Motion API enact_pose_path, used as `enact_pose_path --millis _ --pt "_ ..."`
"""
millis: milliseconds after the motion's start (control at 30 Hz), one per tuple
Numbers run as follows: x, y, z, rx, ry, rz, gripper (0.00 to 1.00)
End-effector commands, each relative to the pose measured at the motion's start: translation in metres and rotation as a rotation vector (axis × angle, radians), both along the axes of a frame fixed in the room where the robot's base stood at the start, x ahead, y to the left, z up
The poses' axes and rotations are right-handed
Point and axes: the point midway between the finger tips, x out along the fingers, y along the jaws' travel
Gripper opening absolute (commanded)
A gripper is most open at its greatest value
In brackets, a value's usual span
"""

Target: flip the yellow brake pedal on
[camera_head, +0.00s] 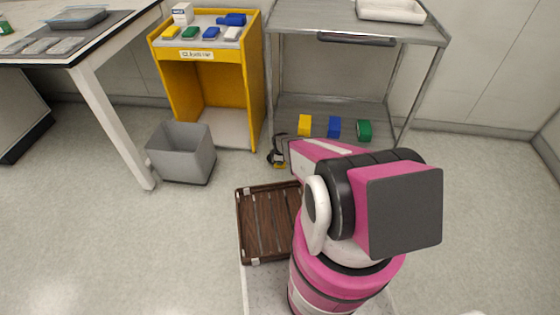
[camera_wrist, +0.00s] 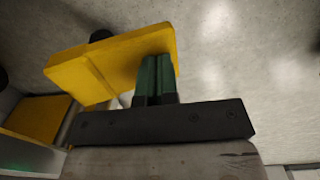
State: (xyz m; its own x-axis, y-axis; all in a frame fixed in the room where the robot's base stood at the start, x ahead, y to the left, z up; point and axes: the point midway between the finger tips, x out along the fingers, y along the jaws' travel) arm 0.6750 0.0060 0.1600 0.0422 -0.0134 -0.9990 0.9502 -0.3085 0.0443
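The yellow brake pedal (camera_wrist: 105,65) is a flat yellow plate that fills the upper left of the wrist view, seen tilted. My gripper (camera_wrist: 156,75) has its two green fingers side by side with no clear gap. The fingertips overlap the pedal's right part in the picture; I cannot tell whether they touch it. In the head view my gripper (camera_head: 283,150) is low by the foot of the metal cart's left leg. A small yellow and black part, likely the pedal (camera_head: 275,158), shows there, partly hidden by the gripper and arm.
The metal cart (camera_head: 355,30) carries yellow, blue and green blocks on its lower shelf. A yellow cabinet (camera_head: 255,85) stands left of it, with a grey bin (camera_head: 182,155) in front. A brown slatted tray (camera_head: 262,222) is beside my arm.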

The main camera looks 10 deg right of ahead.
Motion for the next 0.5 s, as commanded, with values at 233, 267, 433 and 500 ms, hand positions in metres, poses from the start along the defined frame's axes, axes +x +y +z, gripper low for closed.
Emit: enact_pose_path --millis 233,267,433,500 --pt "-0.0007 0.0002 -0.0058 0.000 0.004 0.000 0.00" --pt "-0.0007 0.0002 -0.0061 0.000 0.004 0.000 0.00" --pt "-0.0007 0.0002 -0.0073 0.001 0.005 0.000 0.00" --pt "-0.0007 0.0002 -0.0077 0.001 0.006 0.000 0.00"
